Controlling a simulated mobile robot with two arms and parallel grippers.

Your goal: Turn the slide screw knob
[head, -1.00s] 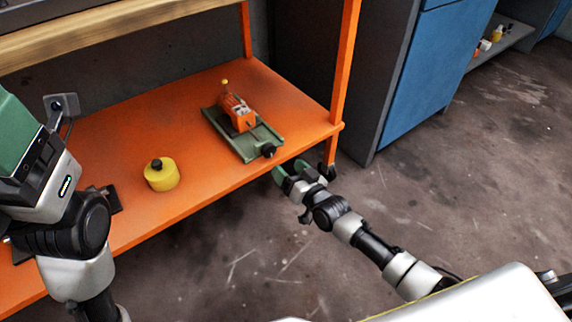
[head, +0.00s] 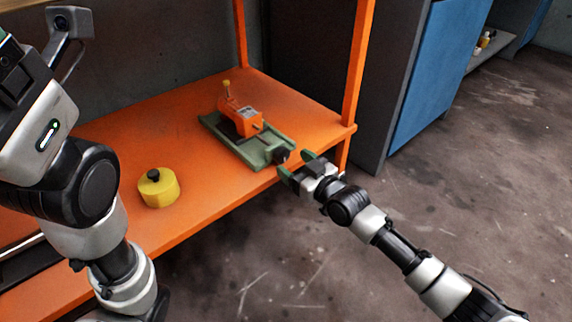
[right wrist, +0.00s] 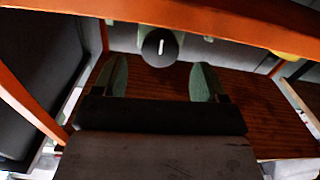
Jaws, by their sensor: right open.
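The slide screw knob (head: 281,155) is a small black knob at the near end of a green slide base (head: 232,143), at the shelf's front edge. An orange block (head: 240,117) with a yellow tip sits on the slide. My right gripper (head: 296,166) is open, its green fingertips close to the knob. In the right wrist view the knob (right wrist: 160,45), with a white mark on its face, shows just beyond the open fingertips (right wrist: 158,72), roughly centred between them. Contact is not visible. My left arm comes in at the left, but its gripper is out of the picture.
The orange shelf (head: 205,210) carries a yellow cylinder (head: 159,188) with a black top, left of the slide. An orange post (head: 358,70) rises at the shelf's right corner, near my right gripper. A blue cabinet (head: 425,80) stands behind. The floor at right is clear.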

